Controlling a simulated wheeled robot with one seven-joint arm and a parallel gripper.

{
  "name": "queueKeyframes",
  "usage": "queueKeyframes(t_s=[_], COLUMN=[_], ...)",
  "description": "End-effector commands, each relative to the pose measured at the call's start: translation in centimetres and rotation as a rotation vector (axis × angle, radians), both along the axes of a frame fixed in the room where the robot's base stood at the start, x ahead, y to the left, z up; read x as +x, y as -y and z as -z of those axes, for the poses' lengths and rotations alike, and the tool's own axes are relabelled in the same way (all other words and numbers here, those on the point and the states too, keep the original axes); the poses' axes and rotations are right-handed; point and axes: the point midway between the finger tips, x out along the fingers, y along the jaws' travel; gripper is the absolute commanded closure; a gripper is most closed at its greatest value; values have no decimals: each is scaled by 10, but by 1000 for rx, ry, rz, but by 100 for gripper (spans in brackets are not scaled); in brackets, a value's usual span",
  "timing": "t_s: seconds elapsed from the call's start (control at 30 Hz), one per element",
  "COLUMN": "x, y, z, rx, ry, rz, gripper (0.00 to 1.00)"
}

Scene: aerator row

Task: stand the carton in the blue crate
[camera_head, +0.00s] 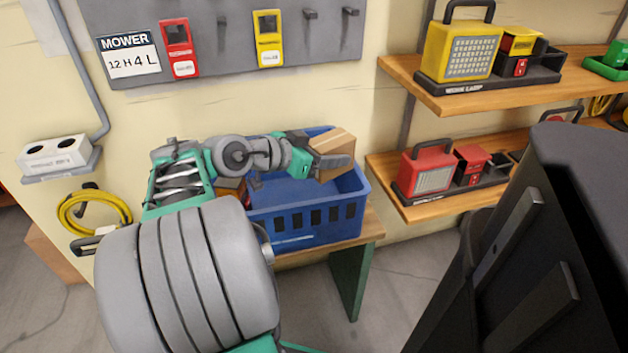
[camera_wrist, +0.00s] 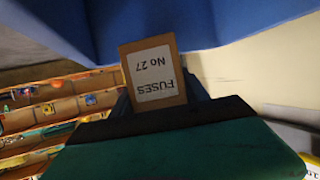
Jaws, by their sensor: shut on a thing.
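The carton (camera_head: 334,143) is a brown cardboard box at the back right part of the blue crate (camera_head: 305,222), tilted in the head view. In the wrist view the carton (camera_wrist: 152,72) shows a white label, "FUSES No 27", upside down. My gripper (camera_head: 328,160) is shut on the carton, with a dark finger across its near side. The crate's blue wall (camera_wrist: 70,25) fills the top of the wrist view, close to the carton.
The crate stands on a wooden bench (camera_head: 371,226) against the wall. My arm hides its left part, where something brown and dark shows. Wooden shelves with a yellow work lamp (camera_head: 462,50) and a red lamp (camera_head: 428,168) are to the right. A tool board hangs above.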

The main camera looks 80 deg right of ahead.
Motion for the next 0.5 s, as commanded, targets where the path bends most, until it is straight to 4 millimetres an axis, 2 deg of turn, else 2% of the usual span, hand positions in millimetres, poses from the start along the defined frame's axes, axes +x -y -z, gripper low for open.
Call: queueKeyframes(t_s=[0.03, 0.2, 0.5], x=[4, 19, 32], y=[5, 19, 35], z=[12, 41, 66], rx=[2, 11, 11], ry=[-3, -2, -2], rz=[-2, -3, -3], gripper=[100, 100, 100])
